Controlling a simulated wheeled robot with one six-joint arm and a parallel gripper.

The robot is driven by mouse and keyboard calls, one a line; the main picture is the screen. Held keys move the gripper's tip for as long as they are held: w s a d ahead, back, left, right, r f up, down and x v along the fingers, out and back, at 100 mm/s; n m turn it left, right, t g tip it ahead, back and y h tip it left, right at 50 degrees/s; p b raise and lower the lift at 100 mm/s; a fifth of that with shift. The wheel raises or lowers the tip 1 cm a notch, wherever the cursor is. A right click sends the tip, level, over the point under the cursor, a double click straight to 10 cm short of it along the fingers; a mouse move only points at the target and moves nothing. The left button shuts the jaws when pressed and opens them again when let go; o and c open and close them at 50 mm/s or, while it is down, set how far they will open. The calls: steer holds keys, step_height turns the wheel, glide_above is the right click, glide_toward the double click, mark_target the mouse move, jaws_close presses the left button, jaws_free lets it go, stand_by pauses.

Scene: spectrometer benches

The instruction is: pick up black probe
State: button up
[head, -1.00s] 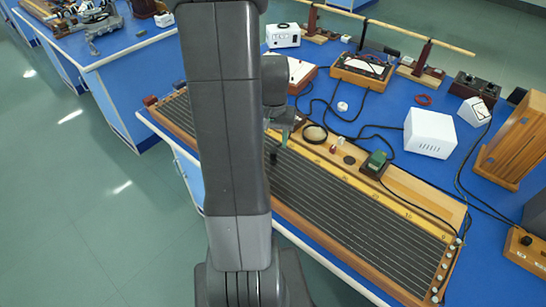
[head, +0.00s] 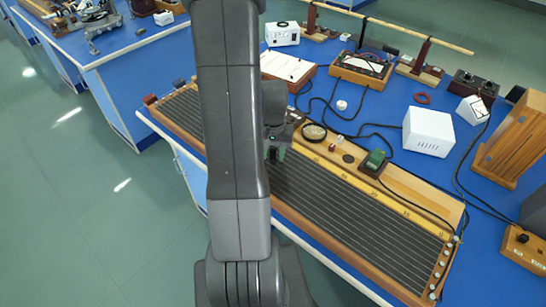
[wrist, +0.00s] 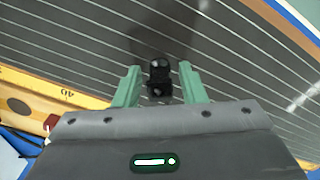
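The black probe (wrist: 159,76) stands on the dark wire-strung board (wrist: 90,45), seen from above in the wrist view. My gripper (wrist: 160,84) is open, with one green finger on each side of the probe. Gaps show between the probe and both fingers, so the gripper is not closed on it. In the head view my gripper (head: 275,154) is low over the long wire board (head: 350,218), towards its back edge. My own arm hides much of the board's left half there, and the probe is hard to make out.
A yellow scale strip (head: 385,198) runs along the board's back. A round meshed item (head: 313,132) and a green-topped key (head: 376,160) sit just behind it. A white box (head: 428,132) and black cables lie farther back. Floor is open at the left.

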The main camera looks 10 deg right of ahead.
jaws_close()
